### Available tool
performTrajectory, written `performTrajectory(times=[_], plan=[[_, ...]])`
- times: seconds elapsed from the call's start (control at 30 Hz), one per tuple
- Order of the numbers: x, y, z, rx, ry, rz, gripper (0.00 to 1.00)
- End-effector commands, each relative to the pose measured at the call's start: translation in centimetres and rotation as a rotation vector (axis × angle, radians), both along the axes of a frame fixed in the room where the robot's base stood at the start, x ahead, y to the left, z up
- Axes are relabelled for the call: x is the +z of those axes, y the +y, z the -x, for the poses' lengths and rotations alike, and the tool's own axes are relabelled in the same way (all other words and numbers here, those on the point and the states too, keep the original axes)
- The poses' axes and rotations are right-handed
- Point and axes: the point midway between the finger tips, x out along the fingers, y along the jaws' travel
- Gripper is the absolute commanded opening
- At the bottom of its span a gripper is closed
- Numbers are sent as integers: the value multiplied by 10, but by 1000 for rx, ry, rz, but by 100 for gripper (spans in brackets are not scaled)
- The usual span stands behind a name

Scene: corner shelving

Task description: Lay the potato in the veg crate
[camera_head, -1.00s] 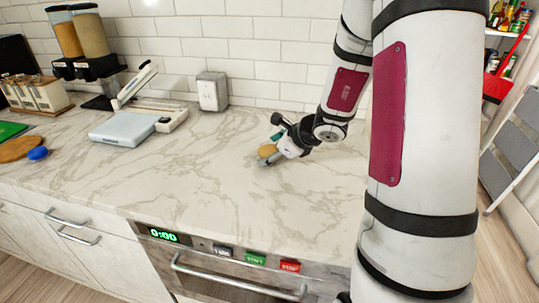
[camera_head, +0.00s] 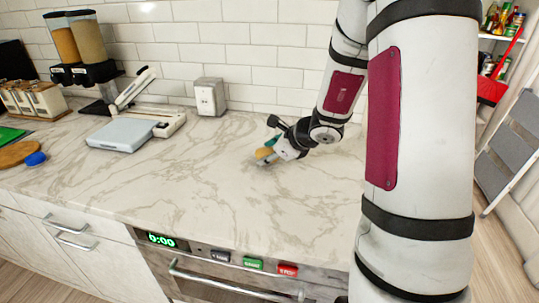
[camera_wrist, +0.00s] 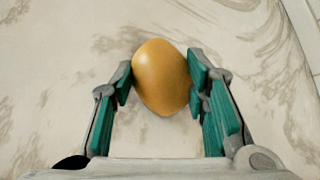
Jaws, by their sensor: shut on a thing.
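The potato (camera_wrist: 161,77) is a smooth yellow-brown oval. In the wrist view it sits between the green pads of my gripper (camera_wrist: 160,85), which is shut on it. In the head view the potato (camera_head: 264,153) shows small at the tip of my gripper (camera_head: 268,157), low over or on the marble counter. I cannot tell whether it touches the counter. No veg crate shows in either view.
The marble counter (camera_head: 190,180) is clear around my gripper. A white scale (camera_head: 122,134), a slicer-like device (camera_head: 158,120) and a metal box (camera_head: 210,97) stand toward the back left. Dispensers (camera_head: 88,45) stand farther left. A step ladder (camera_head: 507,140) is at the right.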

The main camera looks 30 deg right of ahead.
Motion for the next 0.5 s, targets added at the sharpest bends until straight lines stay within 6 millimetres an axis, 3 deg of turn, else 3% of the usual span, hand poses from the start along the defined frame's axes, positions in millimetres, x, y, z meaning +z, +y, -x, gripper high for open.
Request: performTrajectory(times=[0.27, 0.5], plan=[[33, 0, 1, 0, -3, 1, 6], [32, 11, 51, -3, -2, 0, 6]])
